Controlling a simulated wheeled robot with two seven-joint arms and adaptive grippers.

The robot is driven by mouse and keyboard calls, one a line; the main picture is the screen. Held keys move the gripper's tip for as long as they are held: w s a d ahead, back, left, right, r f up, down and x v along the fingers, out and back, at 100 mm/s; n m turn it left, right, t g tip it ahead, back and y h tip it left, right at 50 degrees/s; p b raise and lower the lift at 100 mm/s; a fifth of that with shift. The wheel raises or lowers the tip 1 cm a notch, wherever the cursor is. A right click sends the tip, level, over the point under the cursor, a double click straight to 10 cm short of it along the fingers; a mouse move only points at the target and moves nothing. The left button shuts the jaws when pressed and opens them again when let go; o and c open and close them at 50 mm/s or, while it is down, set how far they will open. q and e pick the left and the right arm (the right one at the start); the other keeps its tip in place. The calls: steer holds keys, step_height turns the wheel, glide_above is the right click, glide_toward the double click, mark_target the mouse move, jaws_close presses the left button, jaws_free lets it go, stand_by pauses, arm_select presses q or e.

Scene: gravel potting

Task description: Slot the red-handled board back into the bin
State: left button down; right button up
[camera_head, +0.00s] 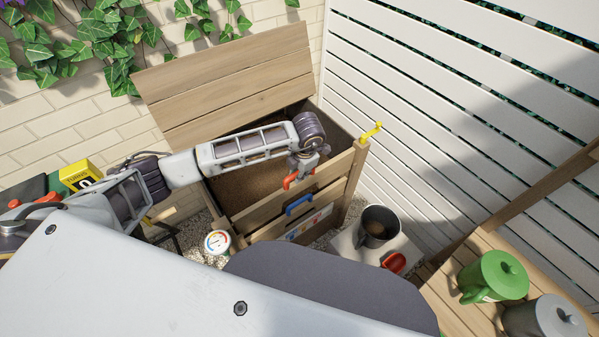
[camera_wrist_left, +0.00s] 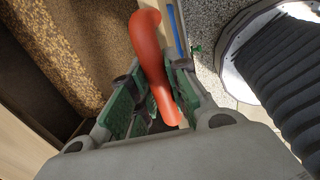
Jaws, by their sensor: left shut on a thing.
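The wooden bin (camera_head: 354,172) stands by the wall with its slatted lid raised and brown material inside. My left gripper (camera_head: 301,176) is at the bin's front, shut on the red handle (camera_head: 290,182). In the left wrist view the curved red handle (camera_wrist_left: 149,52) lies between the green pads of my left gripper (camera_wrist_left: 152,100). A blue handle (camera_head: 299,204) sits on the front just below; it also shows in the left wrist view (camera_wrist_left: 176,32). How deep the red-handled board sits in the front is hard to tell. My right gripper is not in view.
A yellow handle (camera_head: 371,132) stands at the bin's right front corner. A dark pot (camera_head: 379,227) and a red object (camera_head: 394,263) sit on a pale slab to the right. A round dial (camera_head: 217,242) is at the left front. A green watering can (camera_head: 494,277) stands on a wooden table.

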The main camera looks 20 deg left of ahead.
arm_select(q)
steer(key=shift+f+b, duration=0.45)
steer(key=shift+f, duration=0.1)
steer(key=shift+f+b, duration=0.55)
steer(key=shift+f, duration=0.15)
steer(key=shift+f+b, duration=0.4)
steer(key=shift+f, duration=0.15)
steer(key=shift+f+b, duration=1)
steer(key=shift+f, duration=0.3)
steer(key=c, duration=1.3)
jaws_free()
steer(key=shift+o, duration=0.2)
steer(key=shift+f, duration=0.1)
steer(key=o, duration=0.5)
steer(key=shift+c, duration=0.2)
